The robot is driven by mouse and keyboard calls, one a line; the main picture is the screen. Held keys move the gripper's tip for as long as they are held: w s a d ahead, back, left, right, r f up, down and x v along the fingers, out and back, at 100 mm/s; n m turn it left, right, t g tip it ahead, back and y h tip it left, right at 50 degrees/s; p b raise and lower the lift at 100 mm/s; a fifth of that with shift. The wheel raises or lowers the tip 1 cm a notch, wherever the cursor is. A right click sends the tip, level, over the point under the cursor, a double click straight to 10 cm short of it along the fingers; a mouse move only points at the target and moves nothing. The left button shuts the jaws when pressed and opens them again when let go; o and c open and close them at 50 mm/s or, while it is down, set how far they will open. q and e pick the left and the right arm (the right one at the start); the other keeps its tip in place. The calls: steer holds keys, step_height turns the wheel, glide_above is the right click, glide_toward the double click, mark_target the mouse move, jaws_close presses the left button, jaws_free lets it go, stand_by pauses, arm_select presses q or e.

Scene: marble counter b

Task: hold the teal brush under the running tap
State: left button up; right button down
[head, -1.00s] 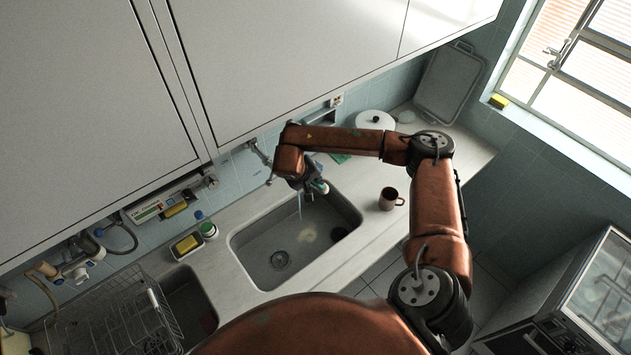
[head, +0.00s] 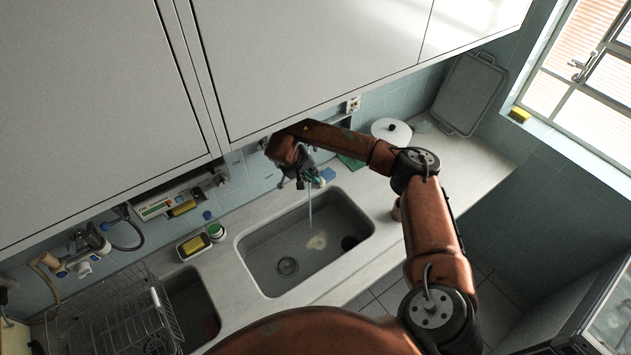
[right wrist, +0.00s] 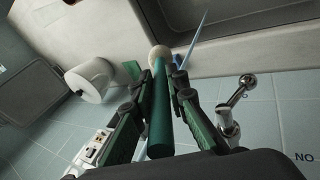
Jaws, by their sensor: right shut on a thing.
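My right gripper (head: 308,178) is above the rear edge of the grey sink (head: 262,258). It is shut on the teal brush (right wrist: 158,112), whose handle lies between the fingers in the right wrist view. The brush's pale round end (right wrist: 160,56) points away from my palm. In the head view the brush is small and mostly hidden by the gripper. A thin water stream (head: 309,208) falls into the sink; in the right wrist view the stream (right wrist: 196,36) passes beside the brush end, seemingly apart. The silver tap (right wrist: 232,104) is right of the gripper there. My left gripper is not in view.
A wire dish rack (head: 115,315) stands at lower left. A green-capped bottle (head: 214,228) and a yellow sponge (head: 192,244) are left of the sink. Upper cabinets (head: 310,60) overhang the counter.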

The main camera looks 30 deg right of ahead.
steer(key=shift+w+a+f+b, duration=0.15)
steer(key=shift+w+b, duration=0.3)
steer(key=shift+w, duration=0.3)
steer(key=shift+w+a+f+b, duration=0.15)
steer(key=shift+w+b, duration=0.25)
steer(key=shift+w, duration=0.3)
steer(key=shift+w+f+b, duration=0.15)
steer(key=shift+w+b, duration=0.3)
steer(key=shift+w, duration=0.3)
steer(key=shift+s+d+r+p, duration=0.15)
steer(key=shift+s+p, duration=0.3)
steer(key=shift+s, duration=0.3)
steer(key=shift+s+d+f+p, duration=0.1)
steer(key=shift+s+p, duration=0.35)
steer(key=shift+s, duration=0.25)
steer(key=shift+s+d+p, duration=0.15)
steer(key=shift+s+p, duration=0.35)
steer(key=shift+s, duration=0.8)
steer(key=shift+s+d+p, duration=0.15)
steer(key=shift+s+p, duration=0.35)
steer(key=shift+s, duration=0.75)
